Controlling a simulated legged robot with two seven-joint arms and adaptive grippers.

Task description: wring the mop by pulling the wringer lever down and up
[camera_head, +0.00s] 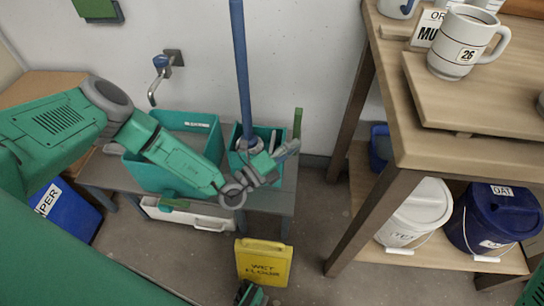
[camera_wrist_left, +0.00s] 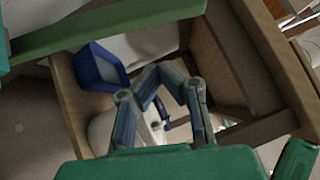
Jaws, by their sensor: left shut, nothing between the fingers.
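The mop's blue handle (camera_head: 240,70) stands upright, its lower end in the teal wringer bucket (camera_head: 236,160) on the grey bench. The green lever (camera_head: 298,122) rises at the bucket's right side. My left gripper (camera_head: 292,148) is shut and empty, in front of the bucket's right part, with its tips near the lever's lower part; I cannot tell whether they touch. In the left wrist view the shut fingers (camera_wrist_left: 172,78) show with nothing between them, and a green bar (camera_wrist_left: 110,30) crosses above them. The mop head is mostly hidden.
A teal basin (camera_head: 200,135) stands left of the bucket, below a wall tap (camera_head: 160,70). A yellow wet-floor sign (camera_head: 263,262) stands in front. A wooden shelf (camera_head: 470,150) with mugs and lidded buckets (camera_head: 418,210) stands at the right. Floor between is clear.

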